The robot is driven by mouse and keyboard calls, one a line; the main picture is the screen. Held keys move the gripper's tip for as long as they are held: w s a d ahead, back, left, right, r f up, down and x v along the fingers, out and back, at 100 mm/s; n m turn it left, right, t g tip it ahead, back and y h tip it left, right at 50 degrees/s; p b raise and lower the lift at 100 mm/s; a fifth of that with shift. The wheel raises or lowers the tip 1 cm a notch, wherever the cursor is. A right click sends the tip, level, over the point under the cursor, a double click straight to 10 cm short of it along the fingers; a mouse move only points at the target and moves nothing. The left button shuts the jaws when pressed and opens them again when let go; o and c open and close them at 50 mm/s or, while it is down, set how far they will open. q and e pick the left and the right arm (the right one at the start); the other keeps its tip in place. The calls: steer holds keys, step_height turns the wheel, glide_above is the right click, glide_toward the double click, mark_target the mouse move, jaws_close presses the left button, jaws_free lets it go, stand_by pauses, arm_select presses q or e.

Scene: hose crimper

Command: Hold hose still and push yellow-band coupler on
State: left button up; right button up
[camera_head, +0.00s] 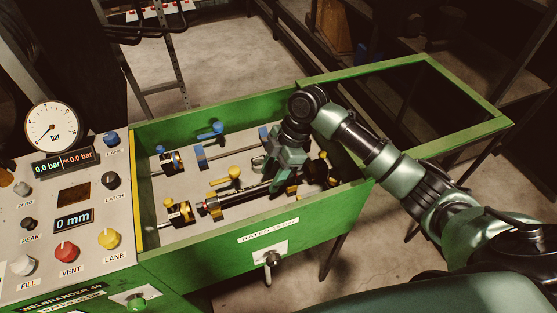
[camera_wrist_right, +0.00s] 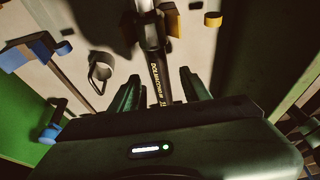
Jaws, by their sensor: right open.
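A black hose (camera_head: 240,195) lies along the front lane of the green-walled machine bed (camera_head: 200,232). White lettering shows on the hose in the right wrist view (camera_wrist_right: 158,72). My right gripper (camera_head: 282,172) is low over the hose's right part. In the right wrist view, its two fingers (camera_wrist_right: 160,92) stand apart, one on each side of the hose, with gaps visible. A yellow-and-black fitting (camera_head: 179,212) sits near the hose's left end; I cannot tell whether it is the yellow-band coupler. My left gripper is out of view.
A yellow-handled clamp (camera_head: 233,173) stands behind the hose, and blue-handled parts (camera_head: 211,131) occupy the rear lane. The control panel (camera_head: 80,220) with a gauge (camera_head: 52,127) is at left. An open green-framed lid (camera_head: 480,103) extends at right.

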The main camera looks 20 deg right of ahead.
steer(key=shift+x, duration=1.45)
steer(key=shift+c, duration=0.4)
jaws_close()
steer(key=shift+r, duration=0.1)
stand_by(1.9)
